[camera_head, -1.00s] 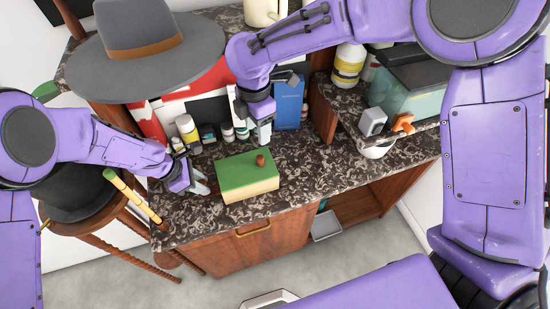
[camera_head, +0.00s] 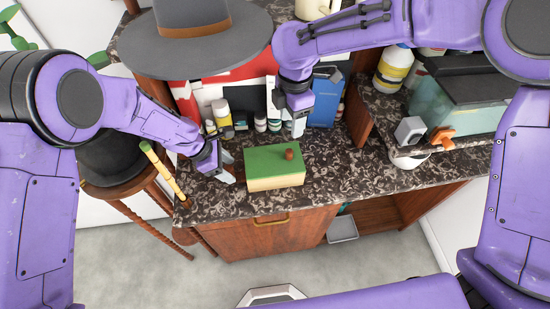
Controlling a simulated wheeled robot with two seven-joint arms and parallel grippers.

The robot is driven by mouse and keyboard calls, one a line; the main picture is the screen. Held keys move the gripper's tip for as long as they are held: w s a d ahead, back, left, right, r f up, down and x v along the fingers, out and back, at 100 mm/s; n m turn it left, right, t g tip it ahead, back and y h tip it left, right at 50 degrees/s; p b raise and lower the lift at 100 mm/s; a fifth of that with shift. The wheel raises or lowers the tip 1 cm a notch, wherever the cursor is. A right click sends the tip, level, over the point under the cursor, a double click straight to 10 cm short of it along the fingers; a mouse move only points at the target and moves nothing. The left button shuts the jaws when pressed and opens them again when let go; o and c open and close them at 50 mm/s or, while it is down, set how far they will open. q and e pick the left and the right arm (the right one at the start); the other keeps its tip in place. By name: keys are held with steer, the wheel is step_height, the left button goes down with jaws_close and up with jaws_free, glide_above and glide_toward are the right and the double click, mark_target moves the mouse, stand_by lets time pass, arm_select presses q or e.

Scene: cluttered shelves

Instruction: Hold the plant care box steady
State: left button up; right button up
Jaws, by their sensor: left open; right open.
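A box with a green lid and pale yellow sides (camera_head: 274,167), which I take to be the plant care box, sits on the dark speckled counter (camera_head: 345,180). A brown knob (camera_head: 289,154) stands on its lid, toward the right. My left gripper (camera_head: 228,171) is open just left of the box, low over the counter, with a small gap that looks free of contact. My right gripper (camera_head: 297,126) is open behind the box and points down. I cannot tell whether it touches anything.
Several bottles and small jars (camera_head: 222,113) stand behind the box, with a blue box (camera_head: 324,98) at the right. A grey hat (camera_head: 195,38) is above them. A yellow stick (camera_head: 163,170) leans at the counter's left edge. A side shelf holds a teal container (camera_head: 455,100).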

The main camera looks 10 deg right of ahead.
arm_select(q)
steer(key=v, duration=1.1)
steer(key=shift+a+r, duration=0.2)
steer(key=shift+r, duration=0.15)
